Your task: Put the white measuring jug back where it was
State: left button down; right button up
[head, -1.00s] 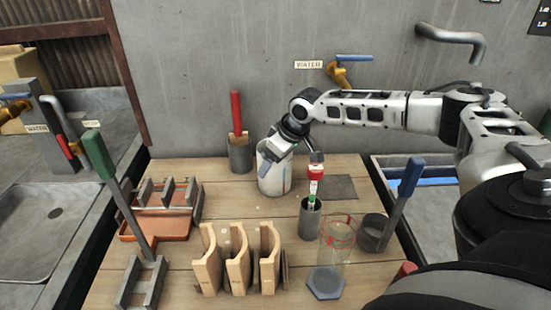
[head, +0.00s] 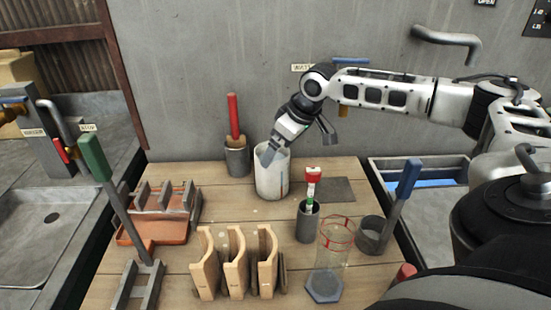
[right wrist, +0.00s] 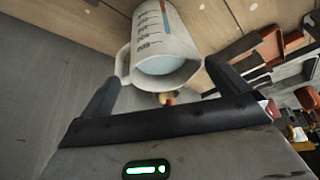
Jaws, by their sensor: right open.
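The white measuring jug (head: 272,180) stands upright on the wooden table, towards the back and near the middle. In the right wrist view the jug (right wrist: 172,38) shows its dark scale marks, its open mouth with a pale inside, and its handle on the left. My right gripper (head: 268,153) is at the jug's rim, reaching in from the upper right. In the right wrist view its open fingers (right wrist: 163,88) lie on either side of the jug's mouth, with the jug beyond them. I cannot tell if a finger touches it. My left gripper is out of view.
A dark square mat (head: 336,189) lies right of the jug. A grey holder with a red-handled tool (head: 235,125) stands to its left. A red-capped tube (head: 312,185), a clear cylinder (head: 330,260) and wooden arches (head: 237,262) stand in front. Levers rise at both sides.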

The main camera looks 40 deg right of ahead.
aim_at(272, 183)
jog(key=v, duration=0.5)
jog(key=x, duration=1.2)
jog(key=shift+r, duration=0.1)
